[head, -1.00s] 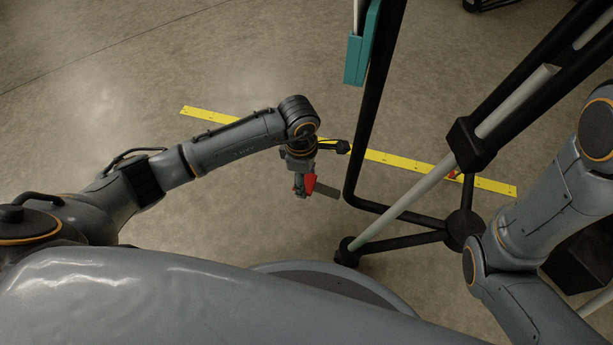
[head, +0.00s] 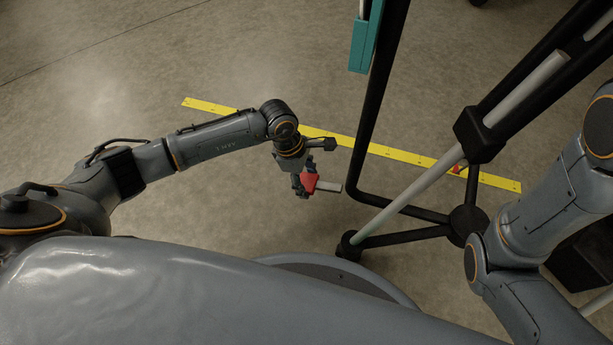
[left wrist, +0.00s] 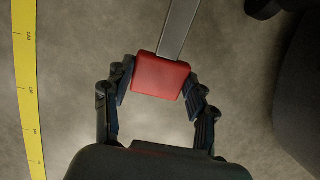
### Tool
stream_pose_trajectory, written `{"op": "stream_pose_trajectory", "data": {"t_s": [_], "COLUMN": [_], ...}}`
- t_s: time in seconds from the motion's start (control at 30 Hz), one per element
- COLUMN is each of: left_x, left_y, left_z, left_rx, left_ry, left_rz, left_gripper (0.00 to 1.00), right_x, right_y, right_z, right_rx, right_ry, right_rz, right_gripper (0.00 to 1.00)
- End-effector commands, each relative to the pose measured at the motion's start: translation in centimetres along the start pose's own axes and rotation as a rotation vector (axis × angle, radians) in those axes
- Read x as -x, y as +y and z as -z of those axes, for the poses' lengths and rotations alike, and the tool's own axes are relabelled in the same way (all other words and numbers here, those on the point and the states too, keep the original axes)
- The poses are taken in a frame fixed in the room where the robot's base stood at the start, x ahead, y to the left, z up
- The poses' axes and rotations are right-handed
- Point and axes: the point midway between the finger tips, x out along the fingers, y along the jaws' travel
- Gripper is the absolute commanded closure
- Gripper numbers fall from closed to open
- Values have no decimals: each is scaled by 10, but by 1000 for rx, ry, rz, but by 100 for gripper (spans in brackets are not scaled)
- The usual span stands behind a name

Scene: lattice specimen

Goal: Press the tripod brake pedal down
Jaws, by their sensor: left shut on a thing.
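My left gripper (head: 304,186) is shut on a red block (head: 311,182) with a flat grey bar (head: 329,187) sticking out of it. In the left wrist view the fingers (left wrist: 160,95) close on both sides of the red block (left wrist: 160,76), and the grey bar (left wrist: 180,28) runs away upward. The black tripod base (head: 467,220) stands to the right of this gripper. A small red part (head: 458,168) shows low on the tripod near the yellow strip; I cannot tell whether it is the brake pedal. My right gripper is out of view.
A yellow measuring strip (head: 400,153) lies on the concrete floor behind the gripper and tripod. A black upright tube (head: 375,110), a teal part (head: 364,45) and a pale diagonal rod (head: 410,196) stand to the right. The floor left of the gripper is clear.

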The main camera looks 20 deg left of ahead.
Motion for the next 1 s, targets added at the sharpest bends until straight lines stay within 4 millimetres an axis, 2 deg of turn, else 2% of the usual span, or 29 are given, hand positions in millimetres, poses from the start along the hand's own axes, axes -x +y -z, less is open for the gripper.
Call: {"op": "stream_pose_trajectory", "data": {"t_s": [0.03, 0.3, 0.33, 0.43, 0.8, 0.87, 1.0], "left_x": [-3, -3, -3, -2, 1, 6, 29], "left_y": [0, -1, -1, -1, 0, 1, 1], "left_z": [10, 12, 12, 10, 6, 5, 6], "left_rx": [6, 8, 8, 7, 4, 4, 1], "left_ry": [23, 26, 27, 23, 12, 12, 13], "left_rz": [3, 5, 5, 4, 0, 0, -3], "left_gripper": [100, 100, 40, 21, 21, 21, 21], "right_x": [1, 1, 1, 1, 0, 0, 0], "right_y": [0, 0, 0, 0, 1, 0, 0], "right_z": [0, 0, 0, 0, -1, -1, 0], "right_rx": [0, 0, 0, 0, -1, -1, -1], "right_ry": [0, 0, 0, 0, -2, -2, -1], "right_rz": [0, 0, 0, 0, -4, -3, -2], "right_gripper": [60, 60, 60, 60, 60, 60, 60]}}
